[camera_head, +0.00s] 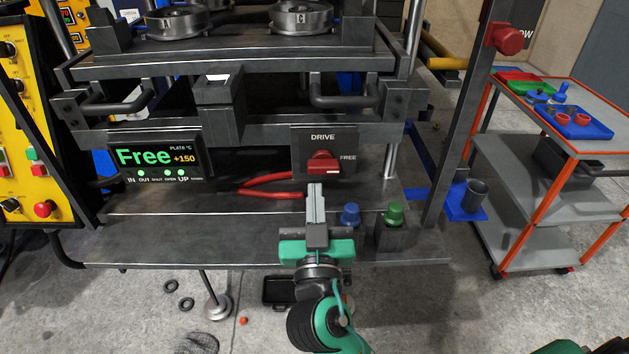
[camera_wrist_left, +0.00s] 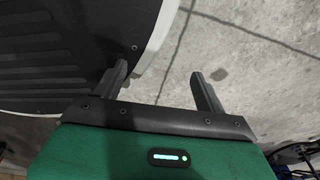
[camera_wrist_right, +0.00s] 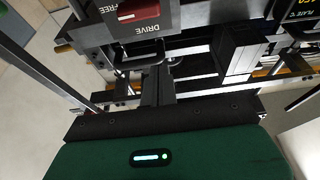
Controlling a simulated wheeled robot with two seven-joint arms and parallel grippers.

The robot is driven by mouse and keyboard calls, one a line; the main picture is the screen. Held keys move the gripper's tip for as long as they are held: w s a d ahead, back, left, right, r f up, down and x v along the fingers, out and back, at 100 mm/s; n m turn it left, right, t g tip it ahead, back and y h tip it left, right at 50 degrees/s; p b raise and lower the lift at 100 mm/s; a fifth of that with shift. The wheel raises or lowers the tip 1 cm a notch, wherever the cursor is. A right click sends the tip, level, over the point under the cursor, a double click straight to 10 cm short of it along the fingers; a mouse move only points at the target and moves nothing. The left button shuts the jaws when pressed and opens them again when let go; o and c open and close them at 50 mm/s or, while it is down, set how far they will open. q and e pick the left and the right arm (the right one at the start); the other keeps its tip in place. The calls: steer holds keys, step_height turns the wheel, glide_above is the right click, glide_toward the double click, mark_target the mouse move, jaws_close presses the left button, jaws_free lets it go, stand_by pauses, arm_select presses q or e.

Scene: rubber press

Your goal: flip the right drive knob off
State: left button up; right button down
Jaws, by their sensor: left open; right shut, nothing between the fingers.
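The red drive knob (camera_head: 322,164) sits on a dark panel (camera_head: 341,140) labelled DRIVE above and FREE at the right. The knob's bar lies about level, with a pale mark toward the FREE side. My right gripper (camera_head: 315,187) is shut and empty, its fingertips just below the knob in the head view. Whether they touch it I cannot tell. In the right wrist view the knob (camera_wrist_right: 137,13) shows at the top, beyond the shut fingers (camera_wrist_right: 157,72). My left gripper (camera_wrist_left: 158,75) is open and empty above the floor, seen only in the left wrist view.
A display (camera_head: 157,158) left of the knob reads Free and +150. A red-handled tool (camera_head: 268,187) lies on the press shelf by my right gripper. Blue (camera_head: 350,213) and green (camera_head: 393,213) capped items stand to its right. A trolley (camera_head: 540,160) stands at the right.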

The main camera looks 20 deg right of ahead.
step_height(320, 180, up, 3)
steer(key=p, duration=0.4)
glide_above(313, 171)
steer(key=s, duration=0.3)
steer(key=f, duration=0.1)
steer(key=w+f, duration=0.1)
steer(key=shift+w+a+f, duration=0.15)
steer(key=shift+f, duration=0.15)
arm_select(q)
steer(key=s+r, duration=0.1)
steer(key=s, duration=0.5)
steer(key=shift+s+a+r+p, duration=0.25)
steer(key=shift+a+r+p, duration=0.05)
steer(key=shift+a, duration=0.15)
arm_select(e)
steer(key=shift+f, duration=0.7)
arm_select(q)
steer(key=shift+s+f, duration=0.1)
steer(key=shift+s, duration=0.05)
arm_select(e)
steer(key=shift+w+f+n, duration=0.1)
steer(key=shift+n, duration=0.2)
